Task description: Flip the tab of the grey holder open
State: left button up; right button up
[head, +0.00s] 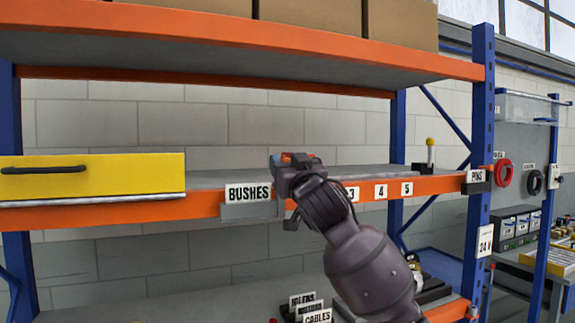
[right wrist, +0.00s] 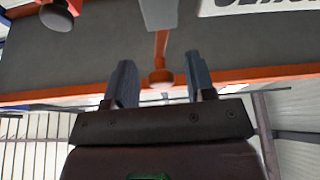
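A grey plate (head: 248,211) sits under the BUSHES label on the orange shelf beam; I take it as the grey holder, but cannot be sure. My right gripper (head: 286,160) is just right of the label, at the shelf edge, and covers part of that area. A bit of orange shows by its fingers. In the right wrist view, my right gripper (right wrist: 161,82) is open. An orange stem with a rounded end (right wrist: 159,76) appears between its fingers, with gaps on both sides. A grey piece (right wrist: 160,13) is above it. Whether the orange stem is the tab is unclear. My left gripper is out of view.
A yellow drawer front (head: 95,178) with a black handle is at the left. The upper shelf (head: 250,35) holds boxes. The middle shelf surface is mostly clear.

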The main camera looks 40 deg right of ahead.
pick_arm(q)
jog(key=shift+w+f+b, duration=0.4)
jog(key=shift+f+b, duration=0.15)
jog(key=shift+b, duration=0.55)
pick_arm(e)
jog(key=v, duration=1)
jog(key=shift+s, duration=0.35)
jog(key=shift+a+f, duration=0.1)
jog(key=shift+f, duration=0.05)
